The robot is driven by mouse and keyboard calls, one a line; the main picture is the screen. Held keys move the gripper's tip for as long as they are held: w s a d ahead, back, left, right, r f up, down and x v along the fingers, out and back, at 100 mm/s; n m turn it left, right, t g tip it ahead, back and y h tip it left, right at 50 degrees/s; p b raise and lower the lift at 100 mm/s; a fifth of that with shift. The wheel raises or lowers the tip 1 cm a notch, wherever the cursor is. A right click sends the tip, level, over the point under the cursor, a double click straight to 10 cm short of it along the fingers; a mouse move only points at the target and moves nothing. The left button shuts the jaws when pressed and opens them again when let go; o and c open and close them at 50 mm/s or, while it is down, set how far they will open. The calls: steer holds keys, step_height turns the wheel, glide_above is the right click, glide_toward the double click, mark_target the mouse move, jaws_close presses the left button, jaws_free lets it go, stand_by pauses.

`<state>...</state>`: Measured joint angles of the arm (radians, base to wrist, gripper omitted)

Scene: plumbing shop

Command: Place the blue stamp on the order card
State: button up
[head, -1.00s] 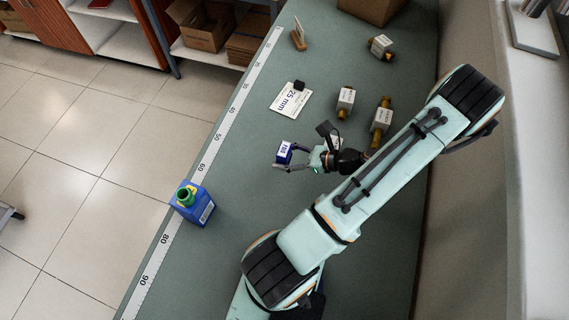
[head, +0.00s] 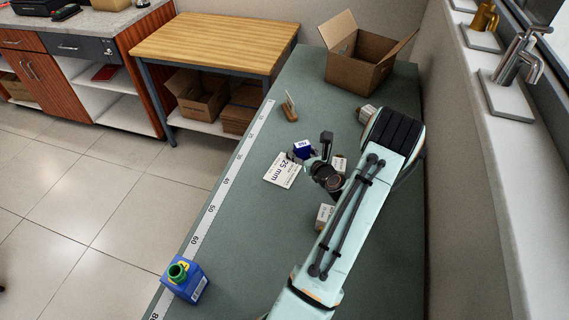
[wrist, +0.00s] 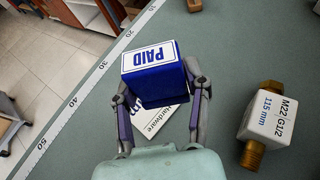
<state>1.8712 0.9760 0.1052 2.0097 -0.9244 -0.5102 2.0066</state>
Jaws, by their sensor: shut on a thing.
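The blue stamp (head: 302,149) has a white PAID label on its top. My gripper (head: 306,155) is shut on it, with one finger on each side in the wrist view (wrist: 158,90). The white order card (head: 280,173), marked 25 mm, lies flat on the green bench. In the head view the stamp shows at the card's far right end. In the wrist view the stamp and fingers cover much of the card (wrist: 152,122). The stamp appears to be above the card, but I cannot tell the gap.
A small wooden holder (head: 290,112) and an open cardboard box (head: 356,70) are farther back. A white-and-brass fitting (wrist: 268,121) lies right of the gripper.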

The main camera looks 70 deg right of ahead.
steer(key=n+t+y, duration=0.1)
glide_above(282, 177)
step_height(282, 177, down, 8)
steer(key=shift+f, duration=0.15)
steer(key=shift+f, duration=0.15)
steer(key=o, duration=1.1)
steer(key=shift+o, duration=0.2)
